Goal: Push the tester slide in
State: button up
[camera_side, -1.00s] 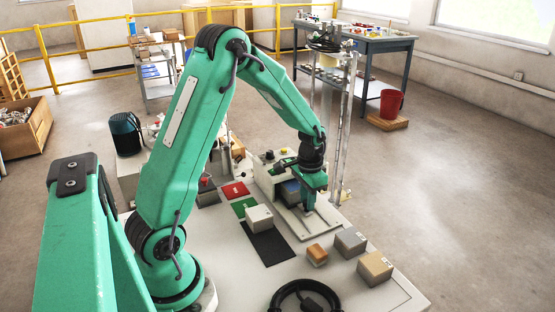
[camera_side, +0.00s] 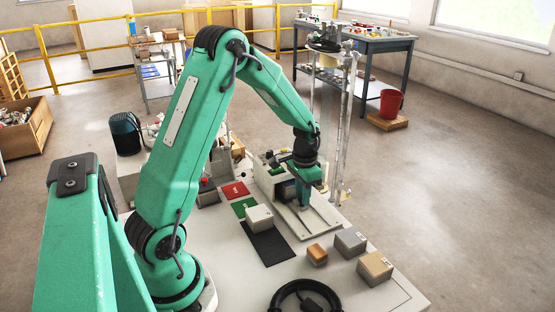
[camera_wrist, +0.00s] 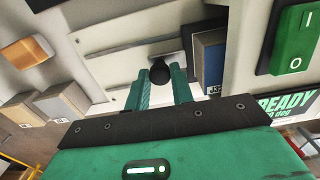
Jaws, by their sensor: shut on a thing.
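The tester (camera_side: 266,178) is a pale housing near the back of the work table, with a slide (camera_side: 306,222) in a pale track running out toward the front right. The slide carries a block with a blue side, which shows in the wrist view (camera_wrist: 211,62); in the side view it is partly hidden by my gripper. My gripper (camera_side: 304,202) points down over the track beside the tester. In the wrist view, my gripper's green fingers (camera_wrist: 165,84) are shut on the slide's black knob (camera_wrist: 161,74). The knob is hidden in the side view.
A grey block (camera_side: 350,241), a tan block (camera_side: 375,267) and a small orange block (camera_side: 317,255) lie at the front right. A green rocker switch (camera_wrist: 294,38) is right of the fingers.

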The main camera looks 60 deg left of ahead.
jog(key=shift+w+a+r, duration=0.1)
jog(key=shift+a, duration=1.6)
jog(key=o, duration=0.6)
jog(key=shift+r, duration=0.1)
jog(key=shift+a+r, duration=0.1)
jog(key=shift+r, duration=1.5)
jog(key=shift+o, duration=0.8)
jog(key=shift+r, duration=1.4)
jog(key=shift+o, duration=0.2)
jog(key=shift+d, duration=0.2)
